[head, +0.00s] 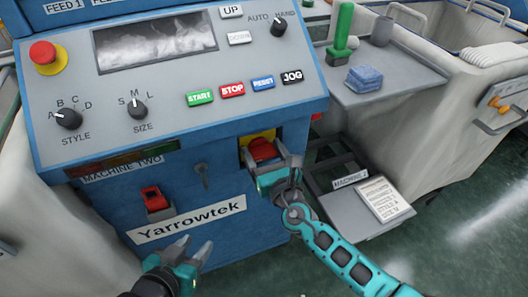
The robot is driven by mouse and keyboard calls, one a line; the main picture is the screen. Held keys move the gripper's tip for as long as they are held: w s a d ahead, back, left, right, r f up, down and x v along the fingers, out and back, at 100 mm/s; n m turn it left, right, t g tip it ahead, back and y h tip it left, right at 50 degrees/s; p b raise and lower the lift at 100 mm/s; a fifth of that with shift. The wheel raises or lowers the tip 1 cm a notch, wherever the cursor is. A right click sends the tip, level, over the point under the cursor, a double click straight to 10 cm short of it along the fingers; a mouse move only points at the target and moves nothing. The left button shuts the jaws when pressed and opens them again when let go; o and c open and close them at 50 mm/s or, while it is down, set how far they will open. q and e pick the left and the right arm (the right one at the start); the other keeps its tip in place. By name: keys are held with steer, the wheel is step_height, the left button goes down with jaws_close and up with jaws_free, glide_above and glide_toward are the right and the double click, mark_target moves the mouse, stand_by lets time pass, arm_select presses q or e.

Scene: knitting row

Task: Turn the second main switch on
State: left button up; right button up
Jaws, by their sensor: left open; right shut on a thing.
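The main switch (262,149) is a red handle on a yellow plate, on the blue front of the machine labelled MACHINE TWO. My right gripper (267,168) is at this switch, shut on its red handle. The gripper hides the lower part of the handle and plate, so I cannot tell the switch's position. My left gripper (192,248) is open and empty, low in front of the machine, below the Yarrowtek plate (187,218).
A second red switch (153,197) sits on the front at left. Above is the sloped panel with an emergency stop (45,56), knobs and coloured buttons. At right are a shelf (385,85) with a blue cloth (364,78) and a document (383,198). Green floor is open lower right.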

steer(key=shift+c, duration=0.5)
steer(key=m+b, duration=0.1)
steer(key=m, duration=0.1)
steer(key=m+b, duration=0.1)
steer(key=m, duration=0.1)
steer(key=shift+d+f+b, duration=0.15)
steer(key=shift+f+b, duration=0.05)
steer(key=shift+b, duration=0.2)
steer(key=m+b, duration=0.2)
steer(key=m, duration=0.3)
steer(key=shift+d+m, duration=0.15)
steer(key=shift+m, duration=0.25)
steer(key=m+b, duration=0.1)
steer(key=m, duration=0.2)
steer(key=shift+w+f+m, duration=0.1)
steer(key=shift+m, duration=0.2)
steer(key=m, duration=0.4)
steer(key=shift+d+f, duration=0.1)
steer(key=shift+m, duration=0.4)
